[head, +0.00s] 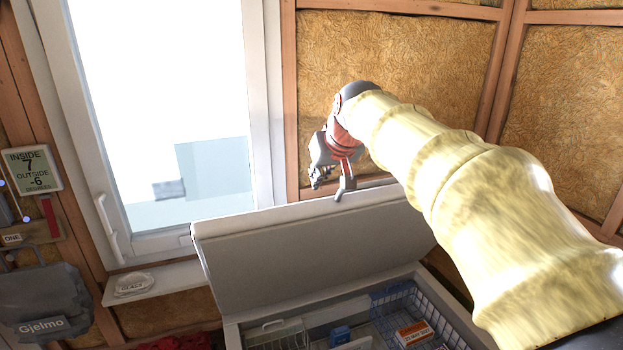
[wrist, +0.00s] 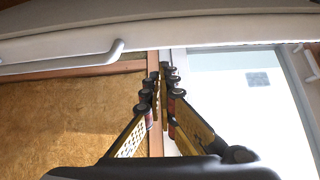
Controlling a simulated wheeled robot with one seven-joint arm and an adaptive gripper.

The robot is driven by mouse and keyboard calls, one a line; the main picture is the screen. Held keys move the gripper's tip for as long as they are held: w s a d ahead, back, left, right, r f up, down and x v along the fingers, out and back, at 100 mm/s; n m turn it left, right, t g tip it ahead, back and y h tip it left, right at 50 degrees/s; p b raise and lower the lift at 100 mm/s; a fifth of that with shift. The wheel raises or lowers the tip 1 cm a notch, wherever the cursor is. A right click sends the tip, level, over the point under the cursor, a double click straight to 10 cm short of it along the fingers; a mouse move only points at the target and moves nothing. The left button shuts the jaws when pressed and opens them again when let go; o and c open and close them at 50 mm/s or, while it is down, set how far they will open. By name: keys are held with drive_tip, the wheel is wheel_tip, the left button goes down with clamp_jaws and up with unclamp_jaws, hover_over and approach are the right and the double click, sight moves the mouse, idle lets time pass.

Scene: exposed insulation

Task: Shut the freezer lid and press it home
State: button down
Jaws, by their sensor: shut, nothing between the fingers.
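The chest freezer (head: 232,333) stands open. Its grey-white lid (head: 300,255) is raised and tilted up, its inner face toward me. A grey handle (head: 346,187) sits at the lid's top edge, and a bar handle also shows in the wrist view (wrist: 70,62) on the pale lid edge (wrist: 180,33). My gripper (head: 318,181) is above and behind the lid's top edge, just left of the handle. In the wrist view the fingers (wrist: 161,80) are together and empty, below the lid edge in the picture. I cannot tell whether they touch the lid.
A window (head: 160,110) is behind and left of the lid, with a sill holding a pale dish (head: 134,284). Insulated walls (head: 395,70) stand behind. Blue wire baskets (head: 400,295) and an orange-white box (head: 413,332) lie inside the freezer. A dark bag (head: 42,300) is at left.

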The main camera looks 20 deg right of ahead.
drive_tip(key=shift+t, duration=0.4)
drive_tip(key=x, duration=0.7)
drive_tip(key=shift+w+d+f, duration=0.1)
drive_tip(key=shift+w+d, duration=0.1)
drive_tip(key=shift+w, duration=0.1)
drive_tip(key=shift+f, duration=0.3)
drive_tip(key=shift+s, duration=0.15)
